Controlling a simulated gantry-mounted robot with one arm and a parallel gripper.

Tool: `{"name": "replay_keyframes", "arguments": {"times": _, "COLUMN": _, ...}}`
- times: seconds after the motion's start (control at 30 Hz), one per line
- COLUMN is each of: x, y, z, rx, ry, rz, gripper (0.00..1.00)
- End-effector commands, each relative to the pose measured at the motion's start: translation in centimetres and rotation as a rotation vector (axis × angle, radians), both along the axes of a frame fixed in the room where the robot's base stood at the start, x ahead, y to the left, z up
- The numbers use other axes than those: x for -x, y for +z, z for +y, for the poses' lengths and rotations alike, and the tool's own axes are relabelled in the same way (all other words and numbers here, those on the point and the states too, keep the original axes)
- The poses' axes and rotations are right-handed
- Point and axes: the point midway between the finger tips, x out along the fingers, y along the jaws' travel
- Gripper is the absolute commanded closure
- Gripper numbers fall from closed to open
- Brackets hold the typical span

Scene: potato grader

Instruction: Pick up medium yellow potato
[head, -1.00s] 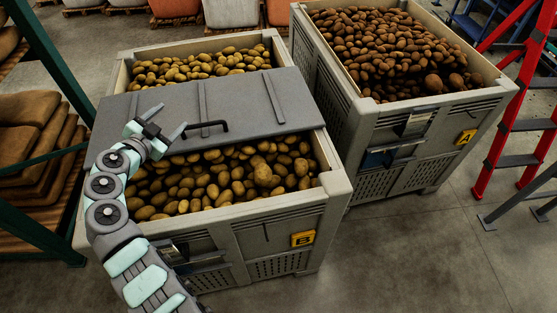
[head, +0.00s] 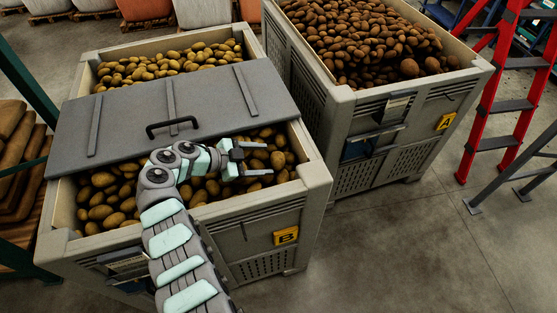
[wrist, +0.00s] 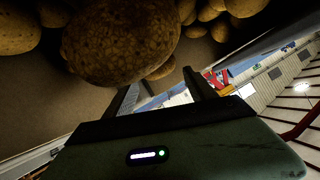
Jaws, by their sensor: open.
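Yellow-brown potatoes (head: 103,196) fill the near part of the crate marked B (head: 250,225). Yellower potatoes (head: 150,68) fill its far part, beyond the grey lid (head: 130,118). I cannot tell which one is the medium yellow potato. My gripper (head: 270,159) is open and empty over the right side of the near part, its fingers pointing right. In the wrist view my gripper (wrist: 160,94) is also open, and a large potato (wrist: 120,40) looms close beside the fingers, with nothing visible between them.
The lid with its black handle (head: 171,126) covers the middle of crate B. A crate marked A (head: 400,130), full of brown potatoes, stands to the right. A red ladder (head: 500,120) is farther right. A green rack stands at the left.

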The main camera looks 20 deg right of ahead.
Motion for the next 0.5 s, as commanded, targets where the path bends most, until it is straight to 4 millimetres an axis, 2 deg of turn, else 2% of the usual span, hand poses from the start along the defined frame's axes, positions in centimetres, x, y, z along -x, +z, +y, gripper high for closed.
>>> {"name": "replay_keyframes", "arguments": {"times": 0.3, "x": 0.1, "y": -1.9, "z": -3.7, "rx": 0.001, "ry": -0.002, "rz": 0.004, "gripper": 0.35}}
{"name": "replay_keyframes", "arguments": {"times": 0.5, "x": 0.0, "y": -2.2, "z": -4.3, "rx": 0.000, "ry": 0.000, "rz": -0.001, "gripper": 0.35}}
